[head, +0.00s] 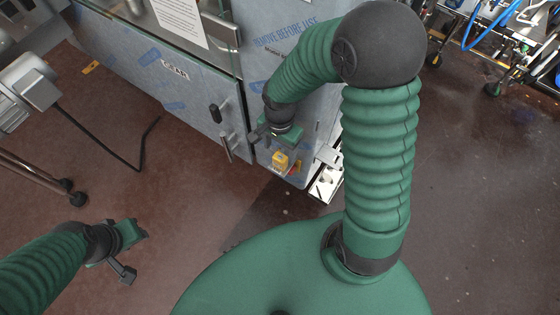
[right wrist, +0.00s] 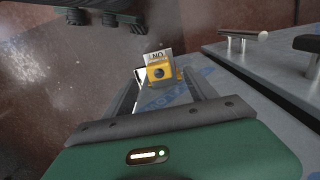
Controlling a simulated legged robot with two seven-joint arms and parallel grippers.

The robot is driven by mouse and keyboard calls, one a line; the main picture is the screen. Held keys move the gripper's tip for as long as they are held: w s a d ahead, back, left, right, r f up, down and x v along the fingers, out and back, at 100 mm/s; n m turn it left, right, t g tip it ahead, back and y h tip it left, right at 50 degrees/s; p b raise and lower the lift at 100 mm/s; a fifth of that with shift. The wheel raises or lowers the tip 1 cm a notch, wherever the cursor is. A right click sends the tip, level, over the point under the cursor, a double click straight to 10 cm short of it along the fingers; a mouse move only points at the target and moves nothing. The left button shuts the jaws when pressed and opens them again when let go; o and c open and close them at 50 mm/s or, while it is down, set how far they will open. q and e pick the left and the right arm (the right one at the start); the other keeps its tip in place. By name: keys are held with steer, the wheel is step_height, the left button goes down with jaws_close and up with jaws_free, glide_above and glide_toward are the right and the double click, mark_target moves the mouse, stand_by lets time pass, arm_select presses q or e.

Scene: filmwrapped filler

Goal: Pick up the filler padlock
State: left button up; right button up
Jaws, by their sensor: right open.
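The padlock (head: 280,159) is a small yellow block low on the front of the film-wrapped machine, near its lower corner. In the right wrist view the yellow padlock (right wrist: 160,73) shows a dark round spot on its face, and a white tag marked "NO" stands behind it. My right gripper (head: 275,139) is just above the padlock in the head view. It is open, with its two dark fingers spread to either side of the padlock in the wrist view; contact cannot be told. My left gripper (head: 132,250) is at lower left, far from the padlock, over the floor.
The filler machine (head: 180,88) is covered in blue-printed film. Door handles (head: 225,147) stick out just left of my right gripper. A black cable (head: 110,150) lies on the brown floor, which is mostly clear.

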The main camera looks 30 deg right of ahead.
mark_target(277, 159)
steer(key=f, duration=0.1)
steer(key=a+f, duration=0.1)
steer(key=f, duration=0.1)
steer(key=shift+f, duration=0.1)
steer(key=shift+s+f+b, duration=0.2)
steer(key=shift+b, duration=0.1)
steer(key=f, duration=0.1)
steer(key=d+f, duration=0.1)
steer(key=f, duration=0.1)
steer(key=f+b, duration=0.1)
steer(key=f, duration=0.1)
steer(key=shift+w+d+f, duration=0.15)
steer(key=shift+w, duration=0.1)
steer(key=shift+s+r, duration=0.2)
steer(key=c, duration=0.3)
jaws_close()
